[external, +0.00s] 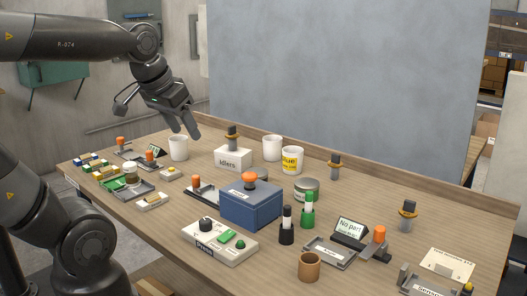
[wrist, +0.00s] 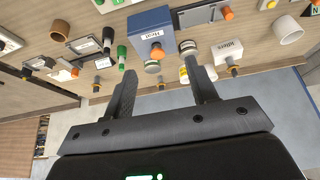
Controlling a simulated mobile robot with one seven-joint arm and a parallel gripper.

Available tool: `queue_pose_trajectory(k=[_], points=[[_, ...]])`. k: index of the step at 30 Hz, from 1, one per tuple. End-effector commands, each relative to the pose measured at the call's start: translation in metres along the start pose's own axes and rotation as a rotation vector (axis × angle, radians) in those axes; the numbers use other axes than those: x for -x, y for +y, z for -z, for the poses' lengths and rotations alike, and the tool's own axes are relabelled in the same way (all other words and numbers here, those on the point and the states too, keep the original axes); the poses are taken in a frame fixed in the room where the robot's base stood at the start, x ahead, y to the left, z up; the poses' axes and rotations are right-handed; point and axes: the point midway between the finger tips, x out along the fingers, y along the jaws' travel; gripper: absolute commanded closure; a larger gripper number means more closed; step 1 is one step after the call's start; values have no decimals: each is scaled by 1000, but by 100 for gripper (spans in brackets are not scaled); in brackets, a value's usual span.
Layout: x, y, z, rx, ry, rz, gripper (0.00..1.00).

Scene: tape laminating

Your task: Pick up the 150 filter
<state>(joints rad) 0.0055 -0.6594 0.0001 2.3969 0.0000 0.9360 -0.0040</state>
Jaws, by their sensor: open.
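No part that I can read as the 150 filter shows; the labels on the small parts are too small to read. Small yellow, blue and white blocks (external: 96,164) lie at the left end of the table, and a few small pale pieces lie near them. My gripper (external: 184,128) is raised over the back left of the table, above a white mug (external: 178,150). In the wrist view my gripper (wrist: 162,75) has its two fingers wide apart with nothing between them. That view shows the table upside down beyond the fingers.
A blue box (external: 250,209) with an orange knob stands mid-table, behind a control box (external: 219,245). The Idlers box (external: 233,159), a yellow-labelled pot (external: 292,161) and a tin (external: 306,189) stand behind. A tan cup (external: 309,267) is at the front. A low ledge runs along the back.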

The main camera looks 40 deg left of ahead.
Motion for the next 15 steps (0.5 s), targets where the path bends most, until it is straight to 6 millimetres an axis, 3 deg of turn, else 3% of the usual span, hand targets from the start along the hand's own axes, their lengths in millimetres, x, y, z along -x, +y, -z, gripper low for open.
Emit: queue_pose_trajectory(k=[3,8,15], points=[[6,2,44,-1,-30,-3,47],[7,6,100,-3,-69,-6,47],[-6,13,181,-7,-127,-10,47]])
